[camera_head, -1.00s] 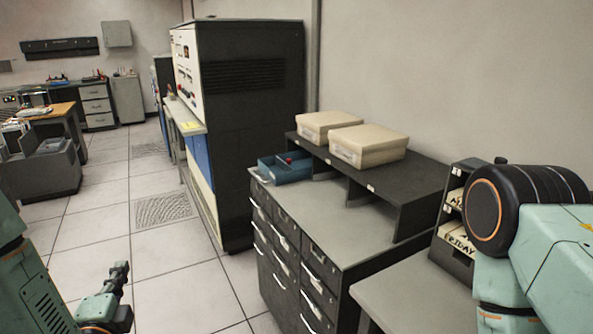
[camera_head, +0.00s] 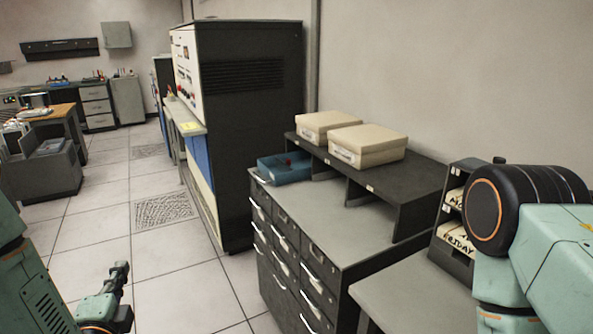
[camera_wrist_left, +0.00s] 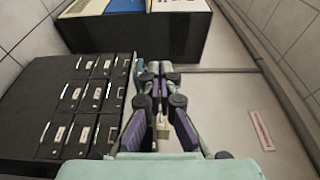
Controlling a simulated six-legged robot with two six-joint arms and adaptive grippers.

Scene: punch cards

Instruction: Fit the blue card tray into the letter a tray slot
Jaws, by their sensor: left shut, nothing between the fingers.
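The blue card tray (camera_head: 284,174) sits on the grey top of the drawer cabinet at its far left end, beside the dark shelf unit (camera_head: 414,180). A small red spot shows inside the tray. I cannot make out a letter a slot; the small labels on the shelf are too small to read. My left gripper (camera_head: 121,270) is shut and empty, low at the left over the floor, well apart from the tray. In the left wrist view its fingers (camera_wrist_left: 155,68) are together beside drawer fronts. My right gripper is out of view; only my right arm shows.
Two cream boxes (camera_head: 365,146) stand on the shelf. The drawer cabinet (camera_head: 290,255) has a clear front top. A letter rack (camera_head: 456,240) stands at the right, partly behind my right arm. A tall dark machine (camera_head: 250,120) stands behind the cabinet.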

